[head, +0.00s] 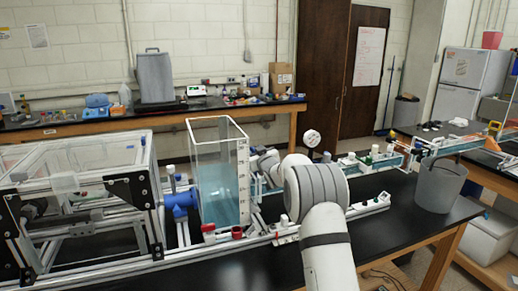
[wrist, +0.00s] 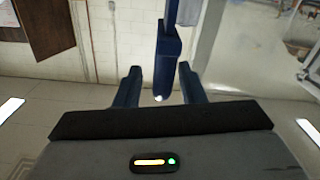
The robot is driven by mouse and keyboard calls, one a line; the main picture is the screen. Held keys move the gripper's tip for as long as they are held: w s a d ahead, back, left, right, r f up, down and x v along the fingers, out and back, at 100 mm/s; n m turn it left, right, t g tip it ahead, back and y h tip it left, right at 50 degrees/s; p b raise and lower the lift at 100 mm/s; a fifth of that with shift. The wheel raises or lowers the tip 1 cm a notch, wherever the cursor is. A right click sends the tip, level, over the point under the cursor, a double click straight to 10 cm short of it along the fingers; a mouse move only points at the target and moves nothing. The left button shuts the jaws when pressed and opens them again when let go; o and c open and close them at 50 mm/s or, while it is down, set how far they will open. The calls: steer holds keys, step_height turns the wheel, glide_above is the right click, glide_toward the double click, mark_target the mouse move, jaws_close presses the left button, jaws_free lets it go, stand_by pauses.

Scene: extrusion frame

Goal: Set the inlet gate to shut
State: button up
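In the wrist view, my gripper (wrist: 159,84) has its two dark blue fingers spread apart. A dark blue upright bar with a thicker block at its lower end (wrist: 167,65) shows between them, with gaps on both sides. It looks like a valve or gate handle, but I cannot tell for sure that it is the inlet gate. In the head view, a clear tank (head: 218,165) holds pale blue water. A blue pipe fitting (head: 181,202) joins its left side. My arm covers the area right of the tank, and my fingertips cannot be made out there.
A clear-walled frame box (head: 75,165) stands left of the tank. Red-topped fittings (head: 237,232) sit on the front rail. A grey bucket (head: 440,186) stands on the black bench at right. The bench between my arm and the bucket is partly clear.

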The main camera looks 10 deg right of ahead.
steer(key=shift+w, duration=0.4)
steer(key=shift+c, duration=0.2)
steer(key=shift+a, duration=0.1)
jaws_close()
